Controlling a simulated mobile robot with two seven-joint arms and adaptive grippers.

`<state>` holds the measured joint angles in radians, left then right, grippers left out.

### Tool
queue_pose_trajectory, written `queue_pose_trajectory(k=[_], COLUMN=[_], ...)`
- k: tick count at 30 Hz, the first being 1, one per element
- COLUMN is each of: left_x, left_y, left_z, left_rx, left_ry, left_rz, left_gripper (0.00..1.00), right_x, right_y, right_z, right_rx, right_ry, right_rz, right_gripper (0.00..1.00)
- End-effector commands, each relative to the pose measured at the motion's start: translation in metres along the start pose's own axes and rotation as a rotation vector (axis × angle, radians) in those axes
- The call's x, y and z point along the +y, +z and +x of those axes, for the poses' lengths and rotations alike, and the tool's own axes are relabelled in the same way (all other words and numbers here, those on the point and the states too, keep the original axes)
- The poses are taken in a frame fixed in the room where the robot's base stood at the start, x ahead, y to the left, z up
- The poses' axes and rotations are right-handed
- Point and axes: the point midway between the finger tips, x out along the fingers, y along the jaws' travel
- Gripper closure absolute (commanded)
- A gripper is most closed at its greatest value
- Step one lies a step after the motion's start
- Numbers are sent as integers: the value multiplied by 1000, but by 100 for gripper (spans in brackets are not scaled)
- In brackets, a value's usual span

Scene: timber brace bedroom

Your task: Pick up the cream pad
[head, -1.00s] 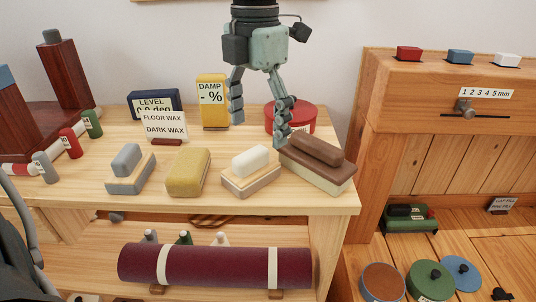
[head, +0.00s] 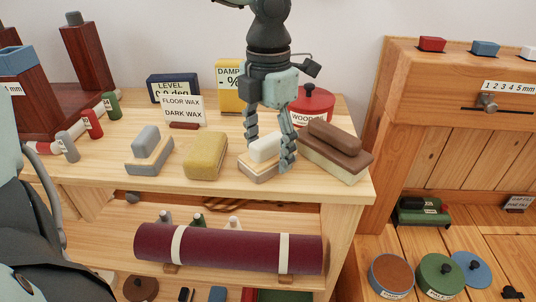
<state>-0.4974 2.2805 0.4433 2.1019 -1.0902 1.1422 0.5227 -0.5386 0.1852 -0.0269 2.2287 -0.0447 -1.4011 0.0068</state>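The cream pad (head: 262,148) has a rounded cream grip on a pale, tan-edged base and rests on the wooden bench top between the yellow block and the brown pad. My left gripper (head: 270,157) reaches down over it from above. One finger is behind its left part, the other in front of its right end, so the fingers straddle the grip and hide parts of it. Whether both fingers press on it cannot be told. The pad still sits on the bench. My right gripper is not in view.
The brown pad (head: 332,150) stands close on the right, the yellow block (head: 205,157) and grey pad (head: 149,148) on the left. A red tin (head: 312,100) and yellow damp meter (head: 229,97) stand behind. A maroon roll (head: 215,247) lies on the shelf below.

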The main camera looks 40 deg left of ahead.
Motion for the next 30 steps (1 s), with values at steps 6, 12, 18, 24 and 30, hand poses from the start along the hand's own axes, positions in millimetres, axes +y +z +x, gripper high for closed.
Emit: queue_pose_trajectory(k=[6, 12, 18, 24, 30], left_x=[0, 0, 0, 0, 0], left_y=[0, 0, 0, 1, 2], left_z=[0, -1, -2, -17, -59], left_rx=[0, -1, -1, -4, -8], left_ry=[0, 0, 0, 2, 3], left_rz=[0, 0, 0, -1, -1], left_gripper=[65, 84, 84, 84, 84], right_x=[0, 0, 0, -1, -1], right_y=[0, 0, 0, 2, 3], right_z=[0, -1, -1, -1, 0], right_rx=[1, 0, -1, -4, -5], right_ry=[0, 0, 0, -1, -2], right_rz=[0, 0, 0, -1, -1], right_gripper=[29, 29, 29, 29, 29])
